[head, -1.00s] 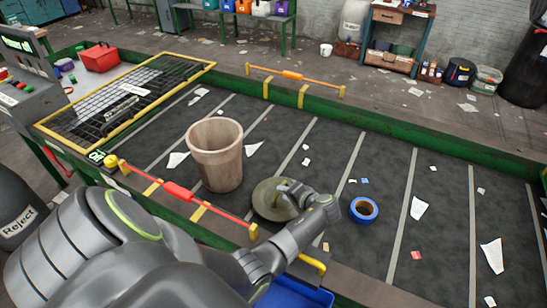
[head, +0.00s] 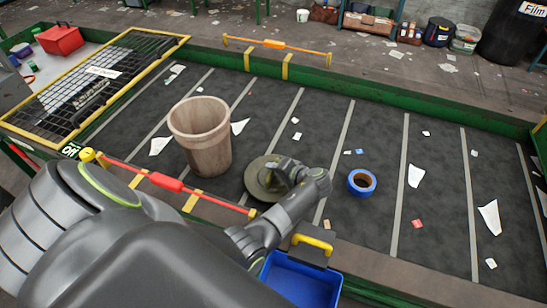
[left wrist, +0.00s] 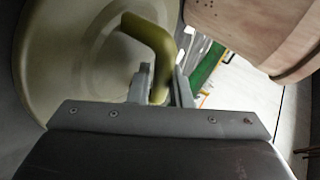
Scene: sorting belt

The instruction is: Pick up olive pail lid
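The olive pail lid (head: 255,179) is at the middle of the dark belt, just right of the pail. It looks tilted; I cannot tell whether its edge touches the belt. In the left wrist view the lid (left wrist: 65,60) fills the left side, and its bent olive handle (left wrist: 150,38) runs down between my fingers. My left gripper (head: 291,174) is at the lid in the head view. In the left wrist view my left gripper (left wrist: 161,85) has a finger close on each side of the handle and looks shut on it. My right gripper is not in view.
A tall pinkish-brown pail (head: 207,150) stands left of the lid. A blue tape roll (head: 362,183) lies to the right. Paper scraps litter the belt. A red-orange bar (head: 165,182) runs along the near edge, and a blue bin (head: 300,282) is in front. The belt's right side is mostly open.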

